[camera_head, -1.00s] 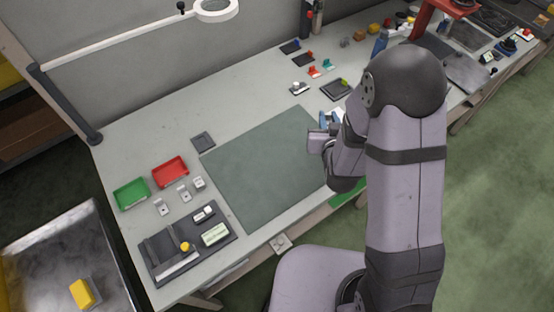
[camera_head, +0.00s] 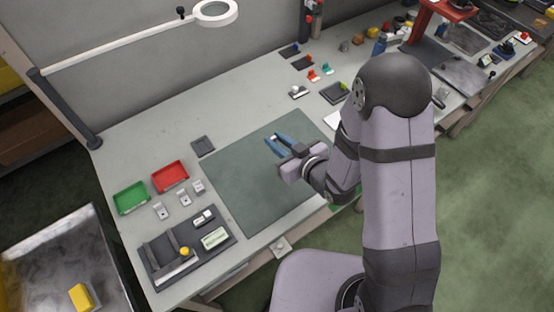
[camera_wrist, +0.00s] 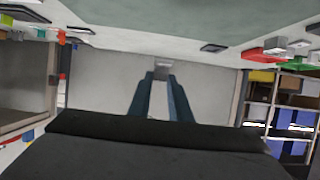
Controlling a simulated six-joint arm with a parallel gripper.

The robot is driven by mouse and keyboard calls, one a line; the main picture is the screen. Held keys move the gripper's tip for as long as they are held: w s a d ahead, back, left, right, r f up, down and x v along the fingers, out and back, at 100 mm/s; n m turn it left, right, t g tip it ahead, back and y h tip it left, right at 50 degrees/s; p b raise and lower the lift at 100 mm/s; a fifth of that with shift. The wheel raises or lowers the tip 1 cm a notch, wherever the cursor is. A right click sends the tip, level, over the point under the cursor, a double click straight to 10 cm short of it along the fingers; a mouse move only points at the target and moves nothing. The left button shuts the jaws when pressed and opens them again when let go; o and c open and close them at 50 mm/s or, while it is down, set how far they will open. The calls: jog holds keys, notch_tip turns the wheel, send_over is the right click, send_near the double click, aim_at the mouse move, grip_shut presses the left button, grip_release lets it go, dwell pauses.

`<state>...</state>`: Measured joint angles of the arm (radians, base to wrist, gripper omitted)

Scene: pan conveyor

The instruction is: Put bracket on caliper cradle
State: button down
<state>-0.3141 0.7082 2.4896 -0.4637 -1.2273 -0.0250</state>
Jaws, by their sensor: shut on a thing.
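My gripper (camera_head: 278,140) is above the green mat, with its two blue fingers pointing toward the back left. In the wrist view its fingers (camera_wrist: 160,78) close on a small grey piece (camera_wrist: 161,71), which I take to be the bracket; its shape is mostly hidden. In the head view only a tiny pale bit of it shows at the fingertips. A dark grey fixture plate (camera_head: 213,254) at the front left carries grey blocks, a yellow knob and a pale green block. It may include the caliper cradle, but I cannot tell for certain.
Small grey metal pieces (camera_head: 185,199) stand between the fixture and the red tray (camera_head: 170,176). A green tray (camera_head: 130,197) is beside it. The green mat (camera_head: 240,190) is bare. A lamp arm (camera_head: 120,48) spans the back left.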

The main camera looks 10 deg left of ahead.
jog(key=shift+f+p, duration=0.5)
jog(key=shift+f, duration=3.9)
jog(key=shift+f, duration=0.15)
jog(key=c, duration=1.6)
grip_release()
jog(key=shift+s+d+r, duration=0.25)
jog(key=shift+s+d, duration=0.1)
jog(key=shift+d, duration=0.1)
jog(key=v, duration=0.7)
jog(key=shift+s+d+r, duration=0.2)
jog(key=shift+r, duration=0.15)
jog(key=shift+p+v, duration=1.55)
jog(key=shift+p, duration=0.15)
